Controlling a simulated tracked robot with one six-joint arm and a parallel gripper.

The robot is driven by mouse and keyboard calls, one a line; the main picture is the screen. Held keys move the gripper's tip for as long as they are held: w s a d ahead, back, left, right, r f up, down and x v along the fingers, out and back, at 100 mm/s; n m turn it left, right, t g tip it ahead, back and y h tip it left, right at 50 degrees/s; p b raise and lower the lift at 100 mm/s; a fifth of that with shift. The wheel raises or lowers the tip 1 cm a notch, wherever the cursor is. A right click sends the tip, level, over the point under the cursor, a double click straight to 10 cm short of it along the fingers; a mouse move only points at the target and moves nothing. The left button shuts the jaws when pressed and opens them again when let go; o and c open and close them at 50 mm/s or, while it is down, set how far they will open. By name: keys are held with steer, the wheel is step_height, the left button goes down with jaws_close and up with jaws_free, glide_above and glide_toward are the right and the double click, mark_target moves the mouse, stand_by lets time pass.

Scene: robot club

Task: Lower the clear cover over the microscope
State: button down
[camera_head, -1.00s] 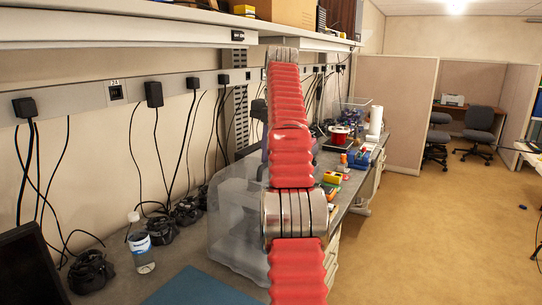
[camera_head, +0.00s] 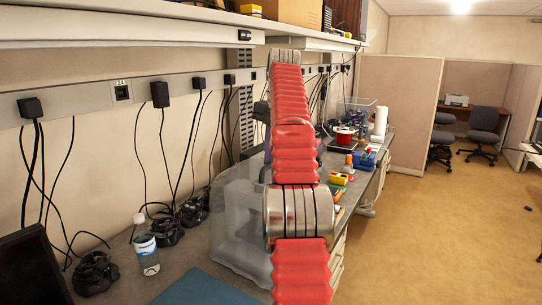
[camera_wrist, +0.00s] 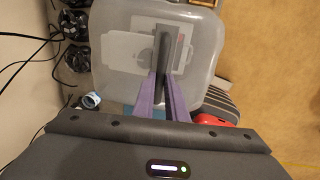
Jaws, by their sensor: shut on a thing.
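The clear cover (camera_head: 226,222) is a cloudy, see-through box on the grey bench, partly hidden behind my red arm in the head view. In the wrist view the cover (camera_wrist: 112,78) is seen from above, with a dark bar-like handle (camera_wrist: 163,48) along its top. My gripper (camera_wrist: 162,73) has purple fingers closed on this handle. I cannot tell whether the cover's lower rim touches the bench.
A water bottle (camera_head: 146,255) and black devices with cables (camera_head: 167,231) stand left of the cover. A blue mat (camera_head: 212,289) lies in front. Small coloured items and a red spool (camera_head: 344,135) are farther along the bench. The floor on the right is open.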

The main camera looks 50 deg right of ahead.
steer(key=shift+f, duration=0.7)
steer(key=c, duration=1.7)
jaws_free()
steer(key=shift+r, duration=0.15)
